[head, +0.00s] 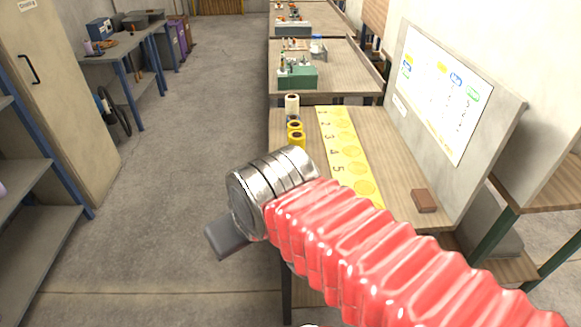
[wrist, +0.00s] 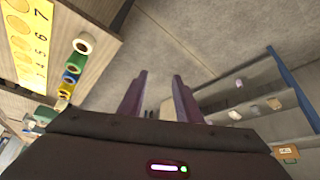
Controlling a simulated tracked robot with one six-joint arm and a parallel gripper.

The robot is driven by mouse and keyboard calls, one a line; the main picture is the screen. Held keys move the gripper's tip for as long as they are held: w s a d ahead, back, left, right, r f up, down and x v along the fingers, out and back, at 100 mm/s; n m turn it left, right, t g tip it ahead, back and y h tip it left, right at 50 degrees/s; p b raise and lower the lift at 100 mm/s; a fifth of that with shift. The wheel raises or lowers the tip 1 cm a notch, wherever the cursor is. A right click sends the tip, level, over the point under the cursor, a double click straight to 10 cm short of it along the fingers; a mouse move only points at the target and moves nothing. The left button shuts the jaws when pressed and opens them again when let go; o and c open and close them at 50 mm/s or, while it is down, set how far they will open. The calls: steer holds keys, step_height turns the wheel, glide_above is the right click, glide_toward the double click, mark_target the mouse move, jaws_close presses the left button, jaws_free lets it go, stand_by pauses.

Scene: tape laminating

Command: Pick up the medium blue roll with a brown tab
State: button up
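Several rolls stand in a row along the left edge of the wooden table (head: 395,150) in the head view. A blue roll (wrist: 70,78) shows in the wrist view among yellow and green ones; its size and any brown tab are too small to tell. In the head view a dark bluish roll (head: 292,119) sits between a pale roll (head: 292,103) and a yellow roll (head: 297,139). My gripper (wrist: 160,77) is open and empty in the wrist view, its fingers over the floor, off the table's edge and apart from the rolls.
A yellow numbered mat (head: 350,150) lies on the table, with a brown block (head: 424,200) near its front right. A poster board (head: 447,85) stands along the right side. Grey shelves (head: 40,215) stand at left. The floor aisle (head: 200,110) between is clear.

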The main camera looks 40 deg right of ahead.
steer(key=o, duration=0.3)
steer(key=shift+w+d, duration=0.1)
steer(key=shift+w, duration=0.15)
steer(key=o, duration=0.7)
steer(key=shift+m+t+h, duration=0.6)
steer(key=shift+m+t, duration=0.2)
steer(key=w+d+f, duration=0.1)
steer(key=w+d, duration=0.1)
steer(key=w, duration=0.1)
steer(key=w+d, duration=0.2)
steer(key=w+d+f, duration=0.1)
steer(key=w+d, duration=0.2)
steer(key=shift+w+f, duration=0.3)
steer(key=shift+f, duration=0.05)
steer(key=w+d+f+m+t+h, duration=0.1)
steer(key=w+d+f, duration=0.2)
steer(key=d, duration=0.5)
steer(key=w+d+f+m+t+h, duration=0.1)
steer(key=w+d+f+t+h, duration=0.1)
steer(key=d+f, duration=0.3)
steer(key=w+d+f+m+t+h, duration=0.1)
steer(key=w+d+f, duration=0.4)
steer(key=d, duration=0.6)
steer(key=shift+d+f+m+t+h, duration=0.1)
steer(key=shift+d+m+t+h, duration=0.15)
steer(key=shift+m+t+h, duration=0.25)
